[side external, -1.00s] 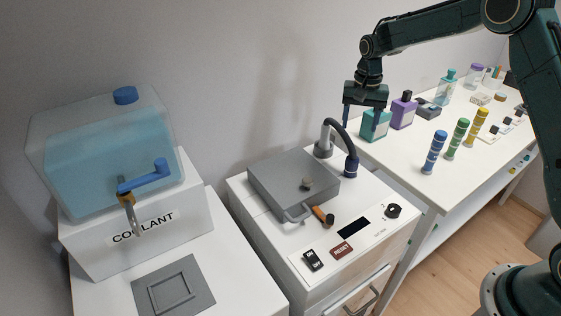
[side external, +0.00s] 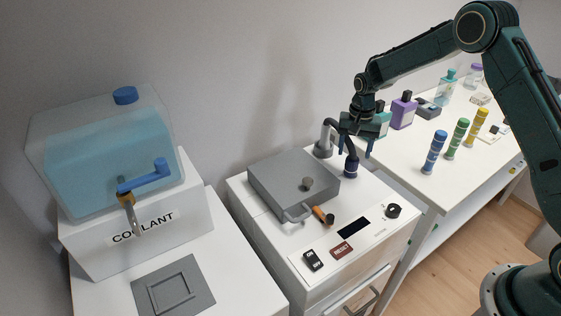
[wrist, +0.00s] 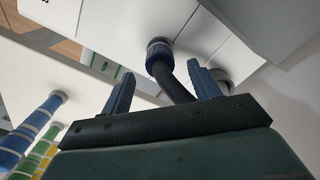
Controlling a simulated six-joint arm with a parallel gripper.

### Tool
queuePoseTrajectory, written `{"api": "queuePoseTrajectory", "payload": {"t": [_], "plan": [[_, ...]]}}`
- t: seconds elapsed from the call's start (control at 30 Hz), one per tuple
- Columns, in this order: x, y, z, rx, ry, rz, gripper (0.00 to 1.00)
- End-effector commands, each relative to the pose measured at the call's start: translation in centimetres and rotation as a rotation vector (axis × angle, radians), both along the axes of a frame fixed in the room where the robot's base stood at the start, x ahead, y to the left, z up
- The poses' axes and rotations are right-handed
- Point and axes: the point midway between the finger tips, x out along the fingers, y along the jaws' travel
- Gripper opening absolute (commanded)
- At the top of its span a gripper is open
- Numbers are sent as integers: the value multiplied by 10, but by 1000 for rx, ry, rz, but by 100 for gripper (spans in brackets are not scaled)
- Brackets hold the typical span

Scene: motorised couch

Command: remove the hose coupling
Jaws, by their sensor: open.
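The hose coupling (side external: 351,168) is a dark blue ribbed collar standing on the white cabinet top, at the end of a black hose (side external: 340,131). The hose arches over to a grey cylindrical fitting (side external: 323,146) at the back. My gripper (side external: 355,146) is open and points down just above the coupling, near the hose. In the wrist view the coupling (wrist: 159,50) lies ahead of the fingertips, and the hose (wrist: 180,87) runs down between the two open fingers. I cannot tell whether a finger touches the hose.
A grey lidded box (side external: 280,183) with an orange-handled latch (side external: 322,214) sits on the cabinet beside the coupling. The bench (side external: 405,170) at right carries blue, green and yellow banded cylinders and several bottles. A coolant tank (side external: 105,150) stands at left.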

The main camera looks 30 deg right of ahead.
Motion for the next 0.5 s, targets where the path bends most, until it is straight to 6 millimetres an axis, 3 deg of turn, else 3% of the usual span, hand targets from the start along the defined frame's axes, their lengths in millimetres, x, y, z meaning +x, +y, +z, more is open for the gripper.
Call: {"api": "queuePoseTrajectory", "payload": {"t": [0.2, 0.5], "plan": [[0, 0, -28, 0, 1, 0, 61], [0, 0, -45, 0, 0, 0, 61]]}}
